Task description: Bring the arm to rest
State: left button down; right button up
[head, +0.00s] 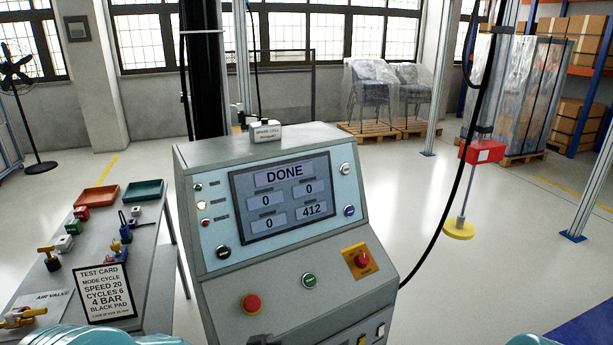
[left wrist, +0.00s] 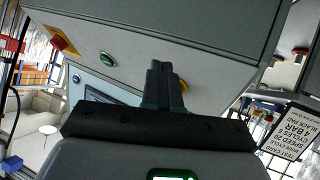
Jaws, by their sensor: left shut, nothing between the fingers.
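My left gripper (left wrist: 158,72) is shut and empty in the left wrist view, its two dark fingers together in front of the grey control console. In the head view its dark tip (head: 262,340) shows at the bottom edge, low before the console (head: 290,280). I cannot tell whether it touches the console. The console screen (head: 285,196) reads DONE, with several zeros and 412. A red button (head: 251,303), a green button (head: 309,280) and a red knob on a yellow plate (head: 360,260) are on the sloped front. My right gripper is out of view.
A side table (head: 145,262) at left holds a test card (head: 103,293), red (head: 96,197) and teal (head: 143,191) trays and small valves. A black cable hangs right of the console.

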pick_arm(q)
jog(key=s+a+f+g, duration=0.35)
jog(key=s+f, duration=0.25)
jog(key=f, duration=0.2)
jog(key=s+a+f+g, duration=0.2)
jog(key=s+a+f, duration=0.25)
jog(key=f, duration=0.35)
jog(key=s+d+f+g+h, duration=0.1)
jog(key=s+d+f+g, duration=0.1)
jog(key=s, duration=0.7)
jog(key=s+d+f+g+h, duration=0.2)
jog(key=s+d+g, duration=0.1)
jog(key=s, duration=0.6)
jog(key=shift+g, duration=0.35)
jog(key=shift+s+a, duration=0.1)
jog(key=shift+a, duration=0.15)
